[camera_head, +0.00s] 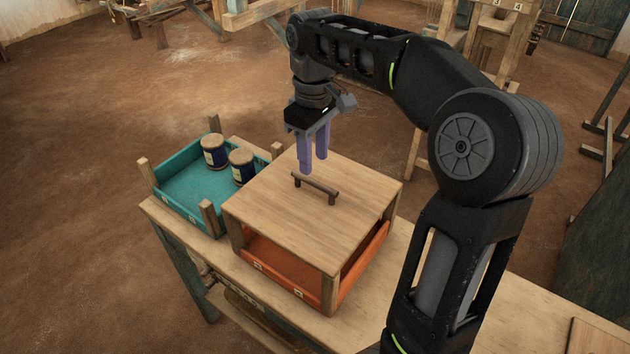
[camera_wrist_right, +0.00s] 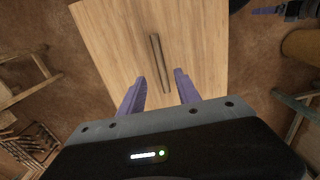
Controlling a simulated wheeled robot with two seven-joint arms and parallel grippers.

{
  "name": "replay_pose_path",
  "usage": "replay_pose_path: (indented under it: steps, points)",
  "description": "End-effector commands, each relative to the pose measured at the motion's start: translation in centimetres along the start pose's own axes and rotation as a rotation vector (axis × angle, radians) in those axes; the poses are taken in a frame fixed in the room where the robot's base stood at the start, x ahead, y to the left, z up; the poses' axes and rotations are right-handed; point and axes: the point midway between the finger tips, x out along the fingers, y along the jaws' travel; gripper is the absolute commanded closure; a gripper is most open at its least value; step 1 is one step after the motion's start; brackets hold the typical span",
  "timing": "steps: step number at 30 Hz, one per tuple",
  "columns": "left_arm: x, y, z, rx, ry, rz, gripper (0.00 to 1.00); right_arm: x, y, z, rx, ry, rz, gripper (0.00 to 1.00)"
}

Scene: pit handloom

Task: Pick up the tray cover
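The tray cover (camera_head: 315,222) is a flat, light wooden board with a dark bar handle (camera_head: 316,189) on top. It lies over an orange tray (camera_head: 285,266) on the bench. My right gripper (camera_head: 314,165) points down above the cover, close to the handle. Its purple fingers are apart, with nothing seen between them. In the right wrist view the cover (camera_wrist_right: 110,45) fills the middle, and the handle (camera_wrist_right: 159,63) runs lengthwise just ahead of the open fingers (camera_wrist_right: 158,88).
A teal tray (camera_head: 180,185) with two dark-labelled spools (camera_head: 214,151) stands left of the covered tray, with wooden corner posts. The bench (camera_head: 540,320) has bare room at the right. Wooden loom frames stand at the back on the earth floor.

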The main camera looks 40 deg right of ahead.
Motion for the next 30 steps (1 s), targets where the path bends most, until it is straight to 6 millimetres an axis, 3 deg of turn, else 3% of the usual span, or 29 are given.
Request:
replay_pose_path:
  steps: [8,15,26,30]
  points:
    - [0.1,-0.1,0.1,-0.001,-0.001,-0.001,0.19,0.2,0.0,0.0,0.0,0.0,-0.001,0.61]
    - [1.1,-0.4,-0.1,0.001,0.002,0.003,0.19,2.5,0.0,0.0,0.0,-0.001,-0.001,0.61]
    - [0.9,-0.3,-0.1,0.002,0.003,0.003,0.19,2.8,0.0,0.0,0.0,-0.001,-0.001,0.61]
    - [0.6,-0.2,-0.1,0.001,0.002,0.002,0.19,3.9,0.0,0.1,0.0,-0.003,-0.002,0.61]
